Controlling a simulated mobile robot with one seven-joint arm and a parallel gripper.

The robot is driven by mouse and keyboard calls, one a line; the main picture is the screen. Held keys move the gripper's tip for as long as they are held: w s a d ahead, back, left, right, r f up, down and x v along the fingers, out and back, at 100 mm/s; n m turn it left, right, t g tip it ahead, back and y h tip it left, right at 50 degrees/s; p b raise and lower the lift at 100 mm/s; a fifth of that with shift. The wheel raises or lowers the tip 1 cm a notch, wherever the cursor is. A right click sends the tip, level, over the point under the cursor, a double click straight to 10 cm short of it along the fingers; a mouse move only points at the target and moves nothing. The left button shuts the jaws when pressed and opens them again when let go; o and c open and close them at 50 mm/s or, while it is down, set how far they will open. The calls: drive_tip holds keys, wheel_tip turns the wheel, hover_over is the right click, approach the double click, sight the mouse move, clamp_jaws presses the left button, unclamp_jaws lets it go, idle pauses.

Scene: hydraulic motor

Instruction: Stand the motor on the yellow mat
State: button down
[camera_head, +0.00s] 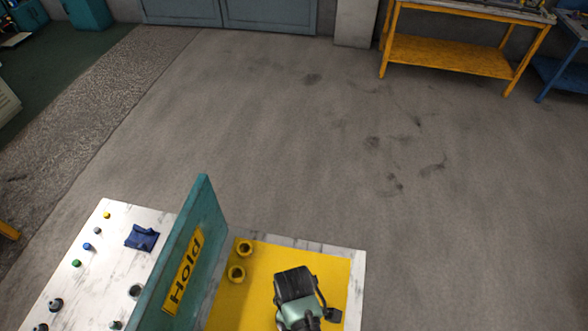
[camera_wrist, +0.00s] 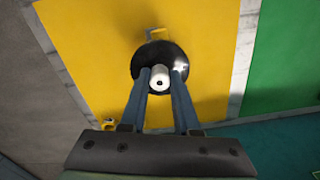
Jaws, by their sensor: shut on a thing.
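The motor (camera_wrist: 147,53) shows in the wrist view as a round black body with a pale shaft (camera_wrist: 159,77) at its centre, seen end-on. My gripper (camera_wrist: 160,76) is shut on the shaft, one finger on each side. The yellow mat (camera_wrist: 90,40) lies below the motor; whether the motor touches it I cannot tell. In the head view my arm's end is over the yellow mat (camera_head: 338,275), right of the teal divider, and the motor cannot be made out under it.
A teal divider (camera_head: 207,228) marked "Hold" stands along the mat's left side. A blue cloth (camera_head: 142,237) and several small parts lie left of the divider. A green area (camera_wrist: 285,60) lies beyond the mat.

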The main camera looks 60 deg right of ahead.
drive_tip(key=shift+w+d+f, duration=0.1)
idle(0.3)
drive_tip(key=c, duration=0.6)
unclamp_jaws()
drive_tip(key=shift+c, duration=0.2)
wheel_tip(320, 180, up, 12)
drive_tip(key=shift+b, duration=0.4)
